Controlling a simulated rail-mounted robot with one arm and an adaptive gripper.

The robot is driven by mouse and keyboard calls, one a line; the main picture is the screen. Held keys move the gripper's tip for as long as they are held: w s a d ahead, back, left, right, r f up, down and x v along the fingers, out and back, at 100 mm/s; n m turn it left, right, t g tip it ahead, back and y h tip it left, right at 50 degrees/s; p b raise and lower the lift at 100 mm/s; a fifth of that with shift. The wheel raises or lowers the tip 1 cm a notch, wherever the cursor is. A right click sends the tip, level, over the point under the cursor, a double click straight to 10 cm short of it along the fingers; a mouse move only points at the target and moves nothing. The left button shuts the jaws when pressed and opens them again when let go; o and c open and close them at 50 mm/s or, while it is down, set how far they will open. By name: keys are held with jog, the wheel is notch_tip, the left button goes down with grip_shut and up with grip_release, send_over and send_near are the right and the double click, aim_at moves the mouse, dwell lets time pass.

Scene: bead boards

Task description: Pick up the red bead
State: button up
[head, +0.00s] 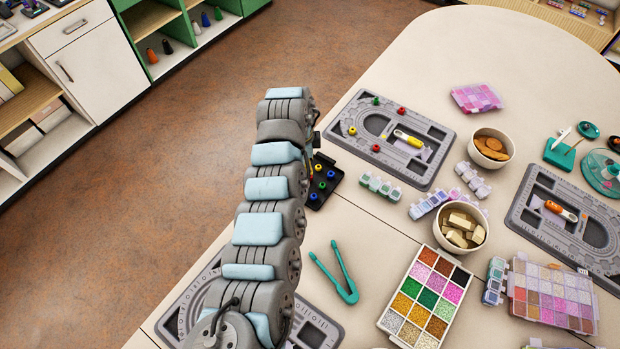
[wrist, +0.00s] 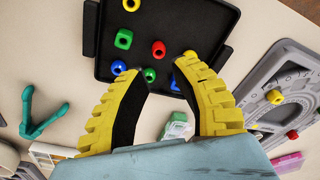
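In the wrist view, a red bead (wrist: 158,48) lies in the black tray (wrist: 200,15). Two more red beads, an upper one (head: 401,111) and a lower one (head: 376,148), are on the grey bead board (head: 438,175). My arm hides most of my gripper there.
Blue (wrist: 118,67), green (wrist: 123,39) and yellow beads share the tray. Teal tweezers (head: 337,275) lie below it in the head view. Bowls, bead boxes and another grey board (head: 590,250) crowd the table's right side. Bare tabletop surrounds the tweezers.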

aim_at(310, 176)
jog(key=shift+s+d+f+b, duration=0.1)
jog(key=shift+f+b, duration=0.2)
jog(key=shift+f, duration=0.9)
jog(key=shift+w+d+f+b, duration=0.15)
jog(key=shift+f+b, duration=0.1)
jog(key=shift+f, duration=0.9)
jog(key=shift+s+d+f+b, duration=0.15)
jog(key=shift+f+b, duration=0.15)
jog(key=shift+f, duration=0.9)
jog(key=c, duration=0.4)
